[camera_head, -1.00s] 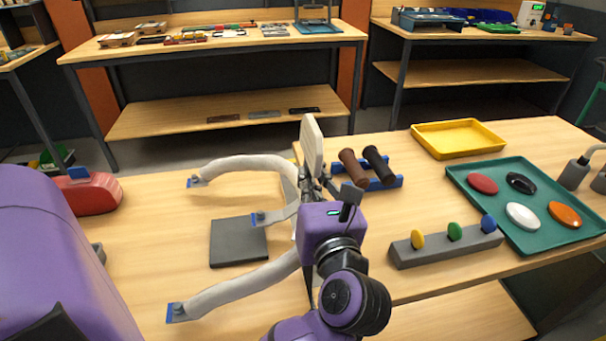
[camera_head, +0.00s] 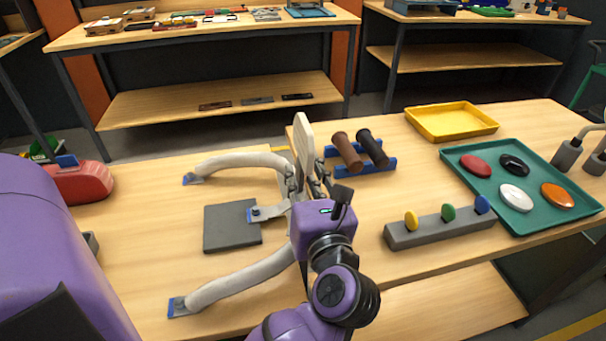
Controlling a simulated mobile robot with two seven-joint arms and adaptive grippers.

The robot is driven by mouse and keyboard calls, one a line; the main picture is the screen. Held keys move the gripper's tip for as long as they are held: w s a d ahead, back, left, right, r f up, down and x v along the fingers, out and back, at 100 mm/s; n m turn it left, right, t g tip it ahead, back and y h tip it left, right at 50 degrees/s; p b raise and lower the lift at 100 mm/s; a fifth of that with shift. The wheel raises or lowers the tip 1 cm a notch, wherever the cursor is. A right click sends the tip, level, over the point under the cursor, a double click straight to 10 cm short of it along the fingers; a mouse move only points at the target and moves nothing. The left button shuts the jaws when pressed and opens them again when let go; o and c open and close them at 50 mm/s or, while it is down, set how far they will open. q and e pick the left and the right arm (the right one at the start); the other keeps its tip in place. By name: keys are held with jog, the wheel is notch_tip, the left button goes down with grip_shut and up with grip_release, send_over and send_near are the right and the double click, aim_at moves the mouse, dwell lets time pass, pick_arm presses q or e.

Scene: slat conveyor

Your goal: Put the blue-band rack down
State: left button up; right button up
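The blue-band rack appears to be the three-armed pale grey piece (camera_head: 240,280) with blue ends, left of centre. Two curved arms and a short middle arm meet at my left gripper (camera_head: 297,187). The gripper seems shut on the rack there, though its fingertips are partly hidden. An upright cream plate (camera_head: 304,148) stands at the same spot; I cannot tell if it belongs to the rack. The middle arm's blue end overlaps the dark grey slab (camera_head: 225,233). Whether the ends touch the table is unclear. My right gripper is not in view.
A blue holder (camera_head: 382,183) with brown and black rollers stands just right of the gripper. A grey block (camera_head: 410,240) with coloured discs, a green tray (camera_head: 480,195) and a yellow tray (camera_head: 450,136) lie further right. A red object (camera_head: 82,184) is at left.

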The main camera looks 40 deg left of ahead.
pick_arm(q)
jog(key=shift+r, duration=0.15)
jog(key=shift+s+d, duration=0.25)
jog(key=b+v, duration=0.2)
jog(key=v, duration=0.9)
jog(key=shift+s+d, duration=0.1)
